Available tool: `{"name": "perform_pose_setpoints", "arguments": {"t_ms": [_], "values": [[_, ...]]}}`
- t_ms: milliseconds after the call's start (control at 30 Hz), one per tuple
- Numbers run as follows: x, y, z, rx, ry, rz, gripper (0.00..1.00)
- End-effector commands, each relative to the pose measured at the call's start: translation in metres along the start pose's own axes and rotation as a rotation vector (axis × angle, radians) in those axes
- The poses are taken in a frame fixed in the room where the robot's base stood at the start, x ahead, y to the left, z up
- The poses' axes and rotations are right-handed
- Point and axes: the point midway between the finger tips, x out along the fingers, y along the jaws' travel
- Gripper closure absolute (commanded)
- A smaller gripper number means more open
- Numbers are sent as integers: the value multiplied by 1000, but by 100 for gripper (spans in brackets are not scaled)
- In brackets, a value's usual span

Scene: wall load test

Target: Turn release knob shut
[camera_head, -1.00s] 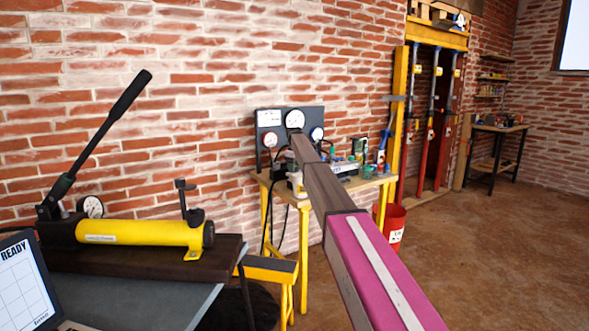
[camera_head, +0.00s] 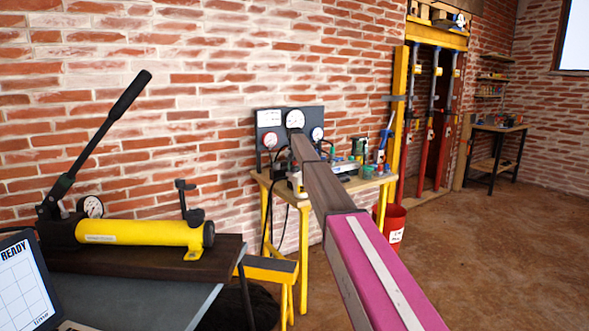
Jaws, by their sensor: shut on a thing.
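My arm, dark brown with a pink near part, reaches from the lower right to a small yellow-legged bench (camera_head: 305,200) by the brick wall. Its far end lies in front of a dark gauge panel (camera_head: 311,117) on that bench. My gripper's jaws cannot be made out; the arm and the bench clutter hide that spot. I cannot pick out a release knob there for certain. On the near table at left lies a yellow hydraulic pump (camera_head: 130,232) with a long black handle (camera_head: 105,125). A small black T-shaped fitting (camera_head: 186,190) stands upright at its right end.
A dial gauge (camera_head: 91,206) stands behind the pump. A laptop (camera_head: 28,285) reading READY is at lower left. Bottles and small parts crowd the bench. A red bucket (camera_head: 393,229) stands beside it. Open floor (camera_head: 490,250) lies to the right.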

Motion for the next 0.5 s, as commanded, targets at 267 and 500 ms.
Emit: {"name": "perform_pose_setpoints", "arguments": {"t_ms": [267,500], "values": [[-1,0,0,162,1,0,76],[-1,0,0,230,1,0,76]]}}
